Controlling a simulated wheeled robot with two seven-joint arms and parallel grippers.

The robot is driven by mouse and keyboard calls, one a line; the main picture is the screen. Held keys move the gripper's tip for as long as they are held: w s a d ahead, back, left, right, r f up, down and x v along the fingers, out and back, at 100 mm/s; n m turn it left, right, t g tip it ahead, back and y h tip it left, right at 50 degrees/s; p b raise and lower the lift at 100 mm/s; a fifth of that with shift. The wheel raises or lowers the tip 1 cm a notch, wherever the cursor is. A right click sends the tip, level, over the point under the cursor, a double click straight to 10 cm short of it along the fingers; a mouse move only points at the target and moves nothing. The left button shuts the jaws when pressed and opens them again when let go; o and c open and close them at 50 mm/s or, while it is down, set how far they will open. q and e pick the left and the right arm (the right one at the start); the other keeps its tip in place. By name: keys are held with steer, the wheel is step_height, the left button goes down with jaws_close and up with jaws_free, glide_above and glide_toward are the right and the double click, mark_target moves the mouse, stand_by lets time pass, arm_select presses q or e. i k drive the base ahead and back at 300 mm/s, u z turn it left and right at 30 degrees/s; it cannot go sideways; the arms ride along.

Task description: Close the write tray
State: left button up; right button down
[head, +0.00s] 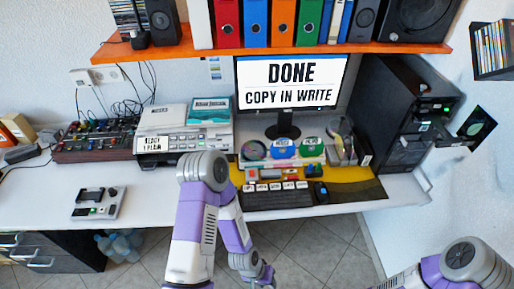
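The black computer tower (395,105) stands at the right end of the desk, its drive front facing right. A dark square tray (478,127) with a round disc shape on it sticks out to the right of the tower, beside a small white label. It looks like the open write tray, but the label is too small to read. My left gripper (262,284) is low in front of the desk, far from the tray, and partly cut off by the bottom edge. My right arm shows at the bottom right; its gripper is out of view.
The monitor (290,83) reads "DONE COPY IN WRITE". A keyboard (277,196) and a disc rack (283,150) are in front of it. A printer (185,130) and mixer (95,139) stand left. An orange shelf (270,49) hangs above.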

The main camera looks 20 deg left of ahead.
mark_target(448, 140)
steer(key=k, duration=0.6)
steer(key=z, duration=0.45)
steer(key=i, duration=1.1)
steer(key=u, duration=0.65)
